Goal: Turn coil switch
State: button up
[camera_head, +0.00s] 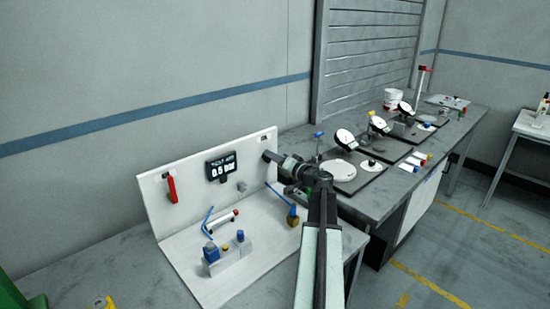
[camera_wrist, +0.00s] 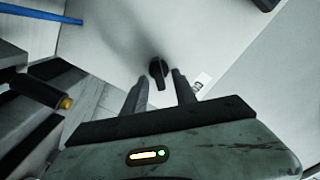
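The coil switch (camera_wrist: 158,71) is a small black knob with a pointer on the white panel (camera_wrist: 120,45). In the wrist view, its pointer aims down between the fingertips. My gripper (camera_wrist: 160,78) is open, one finger on either side of the knob's lower part; I cannot tell whether either finger touches it.
The panel carries a red handle (camera_head: 172,189) and a black display (camera_head: 222,168). On the white base stand a block with blue knobs (camera_head: 210,252) and a blue-levered brass part (camera_head: 292,217) below my arm. A bench with dial gauges (camera_head: 345,138) stands right.

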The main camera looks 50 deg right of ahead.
jog(key=shift+s, duration=0.1)
jog(key=s, duration=0.7)
jog(key=shift+s+a, duration=0.3)
